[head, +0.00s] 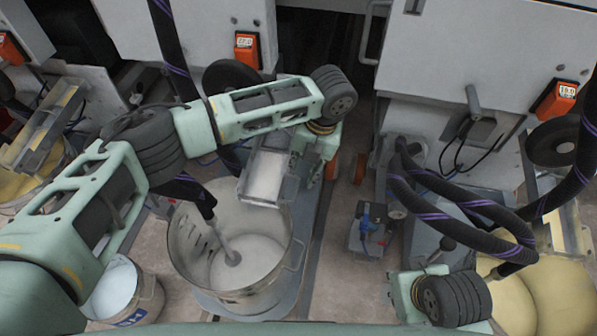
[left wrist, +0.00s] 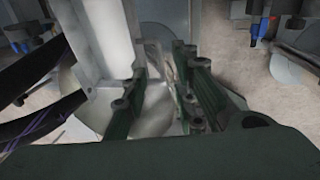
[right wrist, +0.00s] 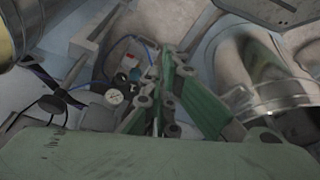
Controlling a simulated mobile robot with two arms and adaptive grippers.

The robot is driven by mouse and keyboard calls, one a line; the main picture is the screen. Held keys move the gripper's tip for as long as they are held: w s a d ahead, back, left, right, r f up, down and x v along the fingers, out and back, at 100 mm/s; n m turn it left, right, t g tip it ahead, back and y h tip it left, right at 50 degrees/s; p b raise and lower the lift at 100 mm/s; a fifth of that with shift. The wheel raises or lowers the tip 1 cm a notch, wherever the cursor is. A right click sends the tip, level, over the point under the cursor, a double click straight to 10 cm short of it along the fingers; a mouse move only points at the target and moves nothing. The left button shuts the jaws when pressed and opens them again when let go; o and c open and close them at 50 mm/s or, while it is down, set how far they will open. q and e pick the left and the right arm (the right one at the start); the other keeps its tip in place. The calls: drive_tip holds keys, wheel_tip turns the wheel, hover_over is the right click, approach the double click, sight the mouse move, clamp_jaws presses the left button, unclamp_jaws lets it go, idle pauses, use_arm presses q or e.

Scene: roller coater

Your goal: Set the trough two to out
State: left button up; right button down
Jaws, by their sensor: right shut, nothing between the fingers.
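A metal trough (head: 264,178) with a pale floor slopes over the rim of the middle bucket in the head view. No number shows on it. My left gripper (head: 309,170) is at its right side, pointing down, with the fingertips hard to make out. In the left wrist view the same trough (left wrist: 107,38) runs down on the left. The left gripper's fingers (left wrist: 162,95) are apart, with the trough's metal edge near or between them; I cannot tell whether they touch it. My right gripper (right wrist: 158,75) is shut and empty, low on the right side.
A large metal bucket (head: 186,250) holds pale liquid and a hose (head: 205,200). A smaller bucket (head: 143,300) stands at its left. A blue-and-grey pump (head: 368,232) and looping black hoses (head: 470,203) lie to the right. Another trough (head: 45,125) is at far left.

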sight(297, 186)
use_arm(q)
drive_tip(key=f, duration=0.3)
drive_tip(key=a+f+b, duration=0.1)
drive_tip(key=f, duration=0.2)
drive_tip(key=shift+a+f, duration=0.15)
drive_tip(key=shift+f, duration=0.2)
clamp_jaws()
